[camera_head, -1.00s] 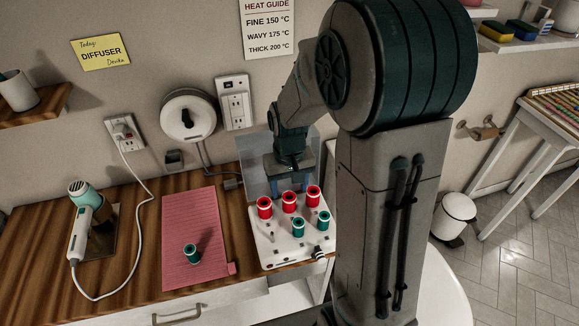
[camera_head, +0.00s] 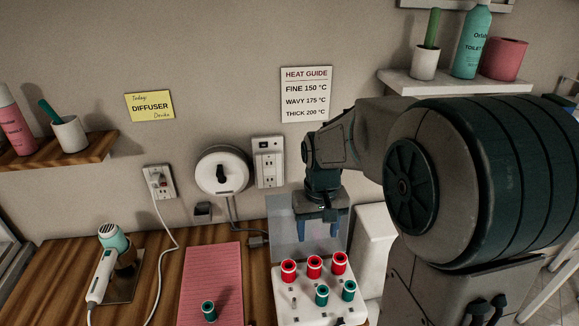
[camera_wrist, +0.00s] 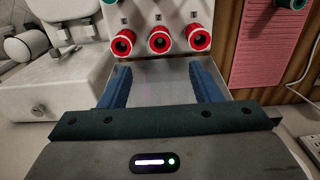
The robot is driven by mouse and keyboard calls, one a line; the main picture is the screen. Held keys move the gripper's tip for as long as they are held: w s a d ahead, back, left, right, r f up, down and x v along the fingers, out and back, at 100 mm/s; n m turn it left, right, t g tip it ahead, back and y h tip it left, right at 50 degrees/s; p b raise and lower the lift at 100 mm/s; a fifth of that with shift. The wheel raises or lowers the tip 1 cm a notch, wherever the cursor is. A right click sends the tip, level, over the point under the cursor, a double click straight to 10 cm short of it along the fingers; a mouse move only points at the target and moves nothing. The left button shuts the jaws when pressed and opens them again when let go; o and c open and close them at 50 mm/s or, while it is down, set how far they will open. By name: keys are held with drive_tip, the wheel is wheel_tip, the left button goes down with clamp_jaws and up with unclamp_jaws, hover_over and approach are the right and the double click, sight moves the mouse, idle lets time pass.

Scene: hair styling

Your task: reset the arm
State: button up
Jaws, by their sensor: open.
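A pink mat (camera_head: 212,270) with one green roller (camera_head: 209,311) lies left of the stand. A hair dryer (camera_head: 110,265) rests further left, its cord running to a wall outlet (camera_head: 159,181). A shelf (camera_head: 420,84) with bottles is at upper right.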

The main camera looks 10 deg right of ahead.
drive_tip(key=s+r+t, duration=0.3)
drive_tip(key=s+r, duration=0.1)
drive_tip(key=s, duration=1)
drive_tip(key=shift+s+r, duration=0.2)
